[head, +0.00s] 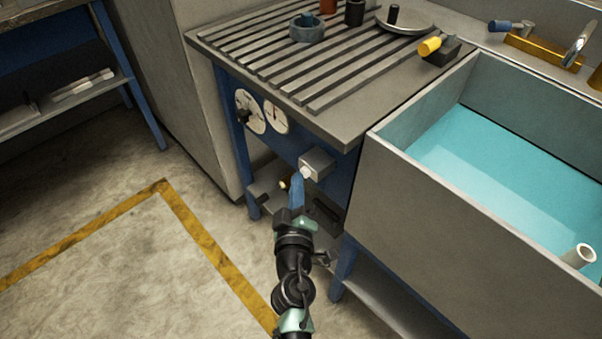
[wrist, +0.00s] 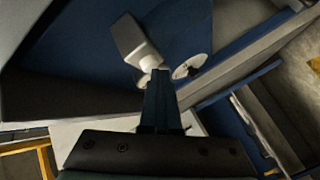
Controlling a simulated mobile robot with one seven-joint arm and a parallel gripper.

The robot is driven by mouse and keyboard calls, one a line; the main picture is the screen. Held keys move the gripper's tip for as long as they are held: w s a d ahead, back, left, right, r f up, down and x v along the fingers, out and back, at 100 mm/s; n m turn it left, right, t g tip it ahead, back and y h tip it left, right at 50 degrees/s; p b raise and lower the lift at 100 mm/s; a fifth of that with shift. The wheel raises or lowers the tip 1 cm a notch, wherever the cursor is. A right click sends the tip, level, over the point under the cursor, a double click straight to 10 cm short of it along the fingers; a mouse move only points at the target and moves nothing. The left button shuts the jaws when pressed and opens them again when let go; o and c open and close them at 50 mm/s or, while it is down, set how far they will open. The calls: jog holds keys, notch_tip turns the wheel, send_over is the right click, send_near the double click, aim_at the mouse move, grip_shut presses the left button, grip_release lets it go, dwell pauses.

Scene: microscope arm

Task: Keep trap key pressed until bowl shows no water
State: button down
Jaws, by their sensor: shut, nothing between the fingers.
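A grey box with a white button, which looks like the trap key (head: 306,173), sticks out from the blue front panel below the bench top. It also shows in the wrist view (wrist: 149,62). My gripper (head: 297,179) is shut and empty, its blue fingertips right at the white button. In the wrist view the fingertips (wrist: 160,73) overlap the button's lower edge; I cannot tell whether they touch or press it. The big grey basin, which looks like the bowl (head: 440,215), stands to the right. Turquoise water (head: 500,155) covers its floor, with a pale upright pipe (head: 578,256) in it.
Two round gauges (head: 262,112) sit on the blue panel left of the button. The slatted bench top (head: 290,55) overhangs it, with a yellow-handled lever (head: 430,46) near the basin. A shelf lies below. Open floor (head: 110,235) with yellow tape is at left.

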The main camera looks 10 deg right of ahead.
jog(key=shift+s+a+b, duration=0.3)
jog(key=shift+s+a, duration=0.3)
jog(key=shift+a, duration=0.15)
jog(key=s+a+b, duration=0.1)
jog(key=a, duration=0.1)
jog(key=s+a+b, duration=0.1)
jog(key=s+a, duration=0.1)
dwell(0.4)
dwell(0.4)
